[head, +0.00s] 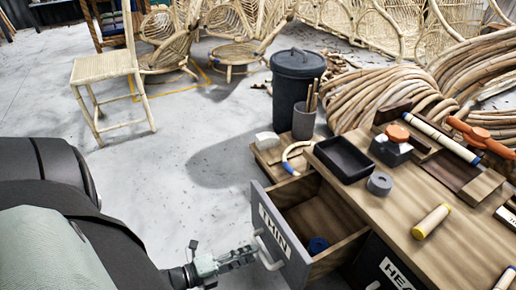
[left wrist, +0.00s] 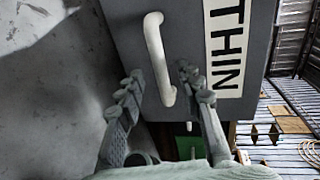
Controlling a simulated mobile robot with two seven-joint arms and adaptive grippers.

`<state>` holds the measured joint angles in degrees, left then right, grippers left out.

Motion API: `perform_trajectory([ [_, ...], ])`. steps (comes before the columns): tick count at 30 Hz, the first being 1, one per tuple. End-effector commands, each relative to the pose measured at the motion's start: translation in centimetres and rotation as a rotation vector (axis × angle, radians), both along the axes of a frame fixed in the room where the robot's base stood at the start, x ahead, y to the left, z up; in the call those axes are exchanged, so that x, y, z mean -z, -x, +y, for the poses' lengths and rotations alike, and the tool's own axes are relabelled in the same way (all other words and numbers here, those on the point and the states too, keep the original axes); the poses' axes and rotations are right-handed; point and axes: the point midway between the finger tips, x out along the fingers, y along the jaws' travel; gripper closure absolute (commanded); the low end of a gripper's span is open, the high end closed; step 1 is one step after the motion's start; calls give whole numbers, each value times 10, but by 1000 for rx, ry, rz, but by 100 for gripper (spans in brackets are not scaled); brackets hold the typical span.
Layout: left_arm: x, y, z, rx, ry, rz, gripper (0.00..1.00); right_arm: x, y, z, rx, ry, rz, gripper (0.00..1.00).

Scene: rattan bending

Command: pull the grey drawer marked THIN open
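The grey drawer marked THIN (head: 277,232) stands well out from the bench, with its wooden inside showing and a small blue roll (head: 318,245) in it. Its pale bar handle (head: 268,254) is on the front panel. My left gripper (head: 252,255) is at the handle. In the left wrist view the handle (left wrist: 155,45) rises between the two spread fingers of my left gripper (left wrist: 161,82), and gaps show on both sides of it. The THIN label (left wrist: 225,45) is right of the fingers. My right gripper is not in view.
The workbench (head: 460,245) holds a black tray (head: 343,158), a grey tape roll (head: 379,183) and tools. A second drawer, its label partly cut off (head: 397,274), is at the lower right. A dark bin (head: 296,85) stands behind. The floor left of the drawer is clear.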

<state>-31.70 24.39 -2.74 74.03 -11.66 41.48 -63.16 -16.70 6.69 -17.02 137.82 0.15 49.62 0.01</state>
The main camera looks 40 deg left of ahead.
Motion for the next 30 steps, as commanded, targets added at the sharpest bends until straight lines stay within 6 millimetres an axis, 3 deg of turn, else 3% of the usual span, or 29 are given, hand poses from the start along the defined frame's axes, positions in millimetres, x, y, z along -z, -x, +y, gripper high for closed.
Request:
perform_trajectory([
  [6, -9, 43, 16, -1, -1, 3, 64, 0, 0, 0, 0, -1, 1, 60],
  [12, -14, 64, 24, -1, -1, 1, 64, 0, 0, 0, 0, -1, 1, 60],
  [30, -16, 68, 25, 0, -1, -1, 64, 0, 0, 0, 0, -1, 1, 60],
])
